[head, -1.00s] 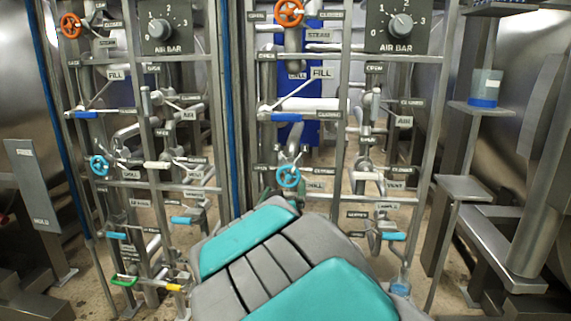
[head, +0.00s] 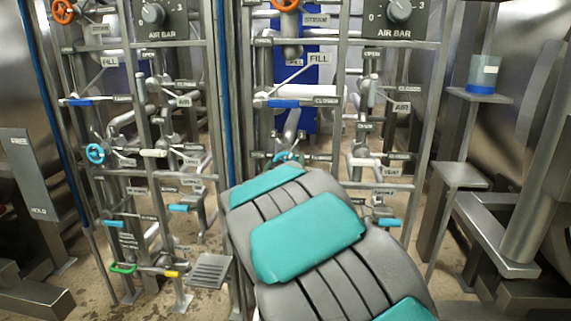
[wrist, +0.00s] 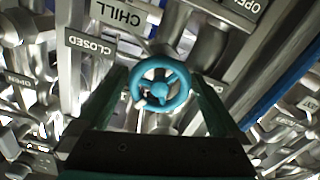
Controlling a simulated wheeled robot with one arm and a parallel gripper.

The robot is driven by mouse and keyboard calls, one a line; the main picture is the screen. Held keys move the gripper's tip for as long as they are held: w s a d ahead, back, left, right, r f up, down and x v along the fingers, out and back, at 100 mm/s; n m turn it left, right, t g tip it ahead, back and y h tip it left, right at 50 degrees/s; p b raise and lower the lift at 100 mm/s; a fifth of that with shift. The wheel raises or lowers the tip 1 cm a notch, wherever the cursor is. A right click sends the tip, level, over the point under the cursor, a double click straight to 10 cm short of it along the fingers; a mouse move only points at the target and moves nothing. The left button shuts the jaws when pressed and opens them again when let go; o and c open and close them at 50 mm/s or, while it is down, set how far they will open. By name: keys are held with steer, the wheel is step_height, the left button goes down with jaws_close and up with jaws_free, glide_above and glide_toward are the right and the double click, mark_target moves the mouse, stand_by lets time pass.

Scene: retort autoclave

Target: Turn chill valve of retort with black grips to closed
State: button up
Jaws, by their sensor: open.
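The chill valve's blue handwheel (wrist: 160,84) is in the middle of the wrist view, beside an upside-down CHILL label (wrist: 118,12) and a CLOSED label (wrist: 89,46). My gripper (wrist: 161,78) is open, with one dark green finger on each side of the wheel. I cannot tell whether the fingers touch the rim. In the head view only the top of a blue wheel (head: 287,156) on the right-hand panel shows above my arm, which hides the rest and the gripper. No black grips can be made out.
The left-hand panel has its own blue wheel (head: 96,153) and an orange wheel (head: 63,11). The right-hand panel has a FILL valve with a blue handle (head: 284,104) above my arm, and an AIR BAR dial (head: 399,10). Pipes and frame bars crowd around the wheel.

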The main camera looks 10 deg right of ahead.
steer(key=c, duration=1.1)
steer(key=shift+c, duration=0.2)
steer(key=shift+m, duration=0.3)
steer(key=m+b, duration=0.2)
steer(key=m, duration=0.3)
steer(key=shift+f, duration=0.1)
steer(key=m+b, duration=0.2)
steer(key=m, duration=0.4)
steer(key=shift+m+b, duration=0.3)
steer(key=o, duration=1.1)
steer(key=shift+o, duration=0.2)
steer(key=shift+s, duration=0.1)
